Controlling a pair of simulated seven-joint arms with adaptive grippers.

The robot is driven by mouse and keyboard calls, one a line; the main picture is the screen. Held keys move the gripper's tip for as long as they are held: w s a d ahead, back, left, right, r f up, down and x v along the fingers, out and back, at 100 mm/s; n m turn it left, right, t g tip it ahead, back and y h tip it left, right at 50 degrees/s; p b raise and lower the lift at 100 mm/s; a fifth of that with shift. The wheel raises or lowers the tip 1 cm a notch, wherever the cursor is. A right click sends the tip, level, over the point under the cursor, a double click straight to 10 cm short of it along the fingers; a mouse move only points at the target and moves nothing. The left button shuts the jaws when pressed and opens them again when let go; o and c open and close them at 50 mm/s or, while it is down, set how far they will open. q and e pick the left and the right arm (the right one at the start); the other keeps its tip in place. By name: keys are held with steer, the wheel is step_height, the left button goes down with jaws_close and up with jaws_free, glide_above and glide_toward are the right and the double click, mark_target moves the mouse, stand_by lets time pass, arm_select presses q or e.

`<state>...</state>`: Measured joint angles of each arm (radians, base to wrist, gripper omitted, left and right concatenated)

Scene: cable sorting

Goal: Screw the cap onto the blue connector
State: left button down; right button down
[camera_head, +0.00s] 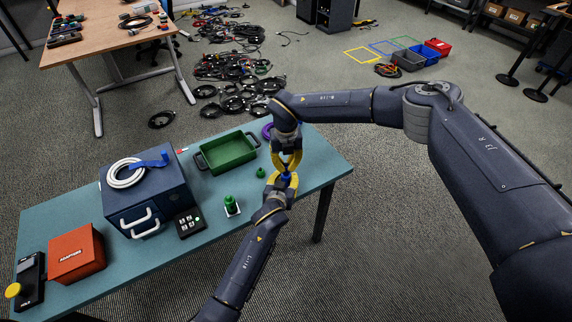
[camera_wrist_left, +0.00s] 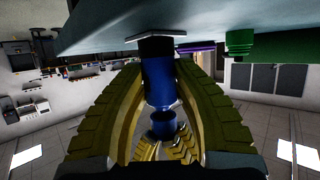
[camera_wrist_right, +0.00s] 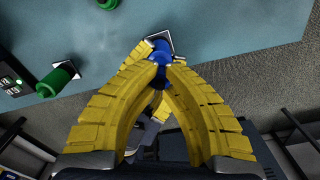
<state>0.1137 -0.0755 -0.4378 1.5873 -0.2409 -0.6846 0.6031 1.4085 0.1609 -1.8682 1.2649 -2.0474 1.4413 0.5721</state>
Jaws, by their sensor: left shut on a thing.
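The blue connector (camera_wrist_left: 157,72) stands on a small pale base plate (camera_wrist_left: 150,41) on the table. My left gripper (camera_head: 286,181) is shut on the connector from the side, with its yellow fingers on both sides of it. The blue cap (camera_wrist_left: 163,122) is in line with the connector's free end, and a narrow gap seems to show between them in the left wrist view. My right gripper (camera_wrist_right: 163,62) comes from above with its fingertips closed around the cap. The fingers hide part of the cap and connector in the head view.
A green connector (camera_head: 231,204) on a white plate and a green cap (camera_head: 261,173) stand close by.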

steer(key=shift+f, duration=0.55)
stand_by(0.4)
